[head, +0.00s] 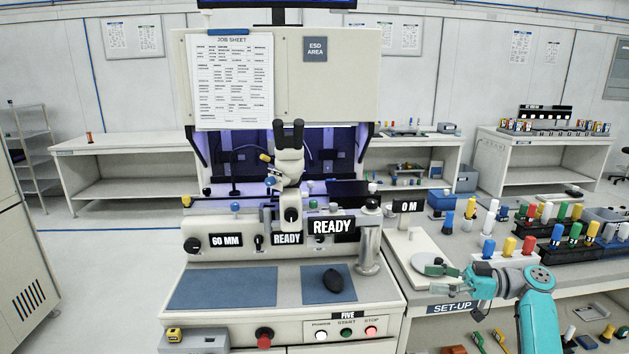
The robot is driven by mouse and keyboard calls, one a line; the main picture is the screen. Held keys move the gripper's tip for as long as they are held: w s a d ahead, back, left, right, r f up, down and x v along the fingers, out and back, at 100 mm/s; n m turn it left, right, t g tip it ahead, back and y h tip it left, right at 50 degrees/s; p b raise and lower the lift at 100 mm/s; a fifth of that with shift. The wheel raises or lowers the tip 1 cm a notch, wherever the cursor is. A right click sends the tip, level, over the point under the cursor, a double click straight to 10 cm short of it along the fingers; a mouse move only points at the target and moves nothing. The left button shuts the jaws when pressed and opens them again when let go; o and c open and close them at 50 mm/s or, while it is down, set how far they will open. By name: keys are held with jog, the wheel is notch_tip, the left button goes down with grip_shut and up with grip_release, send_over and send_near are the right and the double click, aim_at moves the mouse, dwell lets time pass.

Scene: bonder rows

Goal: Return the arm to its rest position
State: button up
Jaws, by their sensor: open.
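My gripper (430,279) is at the lower right, at the end of my teal arm (537,315). Its fingers point left and are apart, with nothing seen between them. They are over the front of the set-up bench (405,275), close to a round grey-white disc (428,262). Whether they touch the disc or the bench cannot be told. The arm reaches in from the lower right edge, and its wrist covers part of the bench's front edge.
The bonder (285,262) with its microscope (289,160) stands left of my gripper. A metal cylinder (368,252) is at its right side. Coloured bottles in racks (560,245) crowd the bench behind my wrist. Open floor (105,250) lies to the left.

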jog(key=s+a+f+m+t+h, duration=0.2)
jog(key=a+f+m, duration=0.1)
jog(key=f, duration=0.6)
jog(key=s+a+f+m+t+h, duration=0.1)
jog(key=s+a+f+m, duration=0.15)
jog(key=f, duration=0.65)
jog(key=s+a+f+m+t+h, duration=0.2)
jog(key=a+f+m, duration=0.1)
jog(key=f, duration=0.5)
jog(key=s+a+f+m+t+h, duration=0.1)
jog(key=s+a+f+m+h, duration=0.15)
jog(key=s+f, duration=0.55)
jog(key=s+a+f+m+h, duration=0.1)
jog(key=s+f+m+h, duration=0.25)
jog(key=s+f, duration=0.4)
jog(key=s+d+r+m+t+h, duration=0.1)
jog(key=s+r+h, duration=0.15)
jog(key=s, duration=0.85)
jog(key=s+d+r+m+t+h, duration=0.1)
jog(key=s+h, duration=0.2)
jog(key=s, duration=0.9)
jog(key=s+r+n+t, duration=0.1)
jog(key=s+r, duration=0.6)
jog(key=r, duration=0.3)
jog(key=s+r+t, duration=0.2)
jog(key=s+r, duration=0.5)
jog(key=r, duration=0.4)
jog(key=shift+n+h, duration=0.35)
jog(key=shift+h, duration=0.1)
jog(key=shift+r, duration=0.1)
